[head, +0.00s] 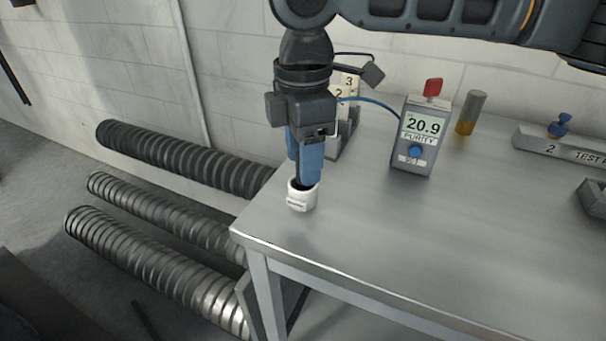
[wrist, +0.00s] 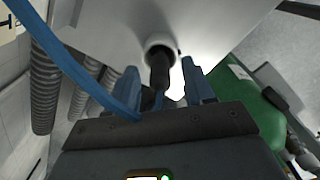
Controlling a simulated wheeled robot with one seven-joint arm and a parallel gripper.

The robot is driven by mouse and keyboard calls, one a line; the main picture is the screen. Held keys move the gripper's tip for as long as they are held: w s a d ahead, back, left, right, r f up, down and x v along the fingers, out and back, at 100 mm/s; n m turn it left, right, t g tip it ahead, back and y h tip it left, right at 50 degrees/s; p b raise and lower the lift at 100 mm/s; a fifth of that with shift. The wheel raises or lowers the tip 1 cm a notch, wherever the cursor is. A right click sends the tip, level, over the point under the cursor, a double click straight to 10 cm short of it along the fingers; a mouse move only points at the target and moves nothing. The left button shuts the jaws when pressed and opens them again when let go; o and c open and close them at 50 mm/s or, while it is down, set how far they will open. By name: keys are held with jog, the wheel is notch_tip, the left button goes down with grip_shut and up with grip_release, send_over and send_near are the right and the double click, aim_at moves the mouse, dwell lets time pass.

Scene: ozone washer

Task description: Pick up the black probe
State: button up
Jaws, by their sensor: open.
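The black probe (wrist: 160,70) stands in a white cup-like holder (head: 301,197) near the left corner of the metal table. The holder also shows in the wrist view (wrist: 158,44). My gripper (head: 305,178) points down over the holder, with its blue fingers just above the rim. In the wrist view my gripper (wrist: 161,72) is open, with one finger on each side of the probe and gaps visible. In the head view the fingers hide most of the probe. Whether it touches a finger is not clear.
A grey purity meter (head: 415,136) reading 20.9 stands to the right, with a blue cable (head: 370,101) running toward my gripper. A numbered rack (head: 348,100) stands close behind. An amber-bottomed cylinder (head: 470,113) is farther right. Ribbed hoses (head: 190,160) lie left of the table. The table's front is clear.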

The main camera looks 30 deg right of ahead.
grip_shut()
jog(key=shift+r, duration=0.1)
dwell(0.4)
